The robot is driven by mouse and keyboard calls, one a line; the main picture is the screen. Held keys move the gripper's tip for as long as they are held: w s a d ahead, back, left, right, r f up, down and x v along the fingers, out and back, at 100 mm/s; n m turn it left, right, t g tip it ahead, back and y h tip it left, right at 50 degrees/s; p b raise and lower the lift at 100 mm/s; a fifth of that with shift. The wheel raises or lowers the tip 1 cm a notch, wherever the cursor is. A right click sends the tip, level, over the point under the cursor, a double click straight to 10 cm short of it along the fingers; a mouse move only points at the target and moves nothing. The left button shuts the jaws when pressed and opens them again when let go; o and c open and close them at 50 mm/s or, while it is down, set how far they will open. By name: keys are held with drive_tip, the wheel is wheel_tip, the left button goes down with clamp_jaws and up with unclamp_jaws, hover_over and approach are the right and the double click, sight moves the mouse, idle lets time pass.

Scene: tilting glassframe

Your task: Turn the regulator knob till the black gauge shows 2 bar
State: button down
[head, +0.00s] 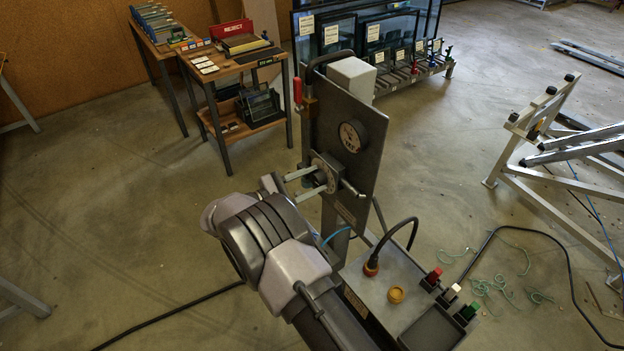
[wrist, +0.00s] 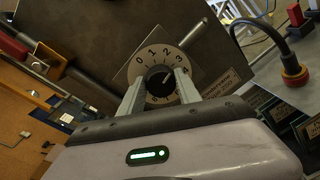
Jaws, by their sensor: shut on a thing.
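The black gauge (head: 351,135) is a round dial on the upright grey panel (head: 334,107) in the head view; its needle is too small to read. Below it is the regulator's pale scale plate (head: 325,172), partly hidden by my gripper (head: 315,180). In the wrist view the black regulator knob (wrist: 160,81) sits inside a pale numbered ring (wrist: 149,59). Its white pointer mark slants to the upper right, roughly toward the 3. My gripper's two fingers are shut on the knob, one at each side. The gauge is not seen in the wrist view.
A short metal rod (head: 352,189) sticks out right of the regulator. A red-handled lever (head: 297,91) is at the panel's left edge. A grey console (head: 395,285) with a yellow button and a black cable stands in front.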

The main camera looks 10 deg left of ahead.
drive_tip(key=shift+n, duration=1.6)
drive_tip(key=c, duration=0.8)
unclamp_jaws()
drive_tip(key=shift+c, duration=0.2)
drive_tip(key=shift+a, duration=0.1)
drive_tip(key=f+p+v, duration=0.1)
drive_tip(key=v, duration=1.6)
drive_tip(key=shift+a+r, duration=0.3)
